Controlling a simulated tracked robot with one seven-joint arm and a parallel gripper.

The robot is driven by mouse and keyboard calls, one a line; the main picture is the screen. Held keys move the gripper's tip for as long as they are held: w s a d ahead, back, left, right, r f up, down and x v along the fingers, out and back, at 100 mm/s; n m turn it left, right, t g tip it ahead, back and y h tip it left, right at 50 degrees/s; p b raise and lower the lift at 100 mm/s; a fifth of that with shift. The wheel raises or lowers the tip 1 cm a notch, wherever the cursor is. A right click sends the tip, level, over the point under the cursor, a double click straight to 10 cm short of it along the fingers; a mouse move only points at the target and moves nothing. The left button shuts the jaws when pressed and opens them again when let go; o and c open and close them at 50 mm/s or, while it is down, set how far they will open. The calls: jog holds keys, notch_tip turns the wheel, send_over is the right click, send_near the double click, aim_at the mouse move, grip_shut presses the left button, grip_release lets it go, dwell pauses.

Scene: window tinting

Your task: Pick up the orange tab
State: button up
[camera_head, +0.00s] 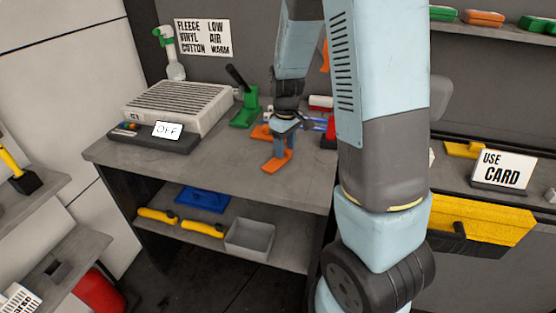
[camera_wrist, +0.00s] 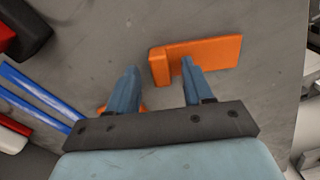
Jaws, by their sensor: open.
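The orange tab (camera_wrist: 215,53) lies on the grey worktop in the wrist view, a flat plate with a raised block at its left end. In the head view it shows as an orange piece (camera_head: 272,167) near the bench's front edge. My gripper (camera_wrist: 160,68) is open, and the raised block appears between its fingertips. The right fingertip overlaps the plate in the picture; I cannot tell whether it touches. In the head view my gripper (camera_head: 283,150) points down over the tab. A second orange piece (camera_head: 261,132) lies behind it, mostly hidden by my gripper in the wrist view.
Blue rods (camera_wrist: 40,95) lie left of my gripper in the wrist view, with a red-and-black object (camera_wrist: 20,30) above them. A green-based lever tool (camera_head: 244,110) and a grey grilled unit (camera_head: 180,105) stand left on the worktop (camera_head: 225,165). The front edge is near.

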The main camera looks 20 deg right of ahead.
grip_shut()
dwell(0.4)
jog(key=shift+r, duration=0.1)
jog(key=shift+r, duration=0.25)
notch_tip(320, 180, up, 2)
jog(key=shift+r, duration=0.25)
jog(key=s+d+r, duration=0.1)
jog(key=s+r, duration=0.8)
jog(key=s, duration=0.5)
jog(key=shift+d+r, duration=0.4)
